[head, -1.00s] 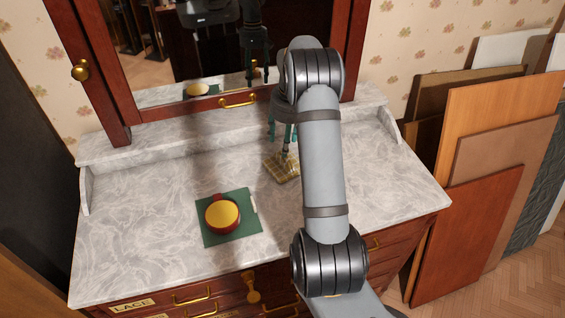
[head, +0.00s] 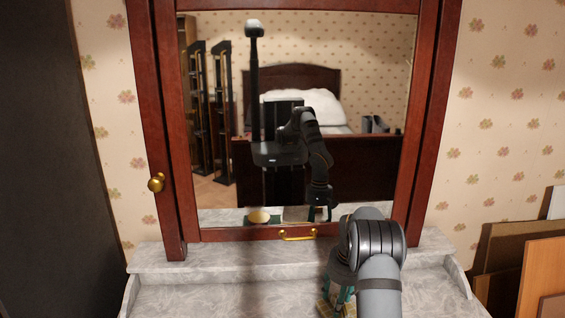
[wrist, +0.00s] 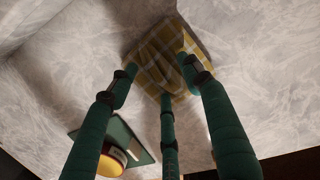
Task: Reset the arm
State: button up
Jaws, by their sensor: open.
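My gripper (wrist: 160,80) has green jointed fingers, spread open in the wrist view. Its fingertips are over and around a yellow plaid folded cloth (wrist: 158,50) on the marble top; I cannot tell whether they touch it. In the head view my gripper (head: 341,296) is low in the picture, mostly hidden behind my own wrist. A corner of the plaid cloth (head: 326,309) shows below it at the bottom edge.
The marble dresser top (head: 220,300) has a raised back ledge below a mirror (head: 215,130). In the wrist view, a round yellow-topped red object (wrist: 110,163) sits on a green mat (wrist: 127,135). Boards (head: 510,255) lean at the right.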

jog(key=shift+r, duration=0.2)
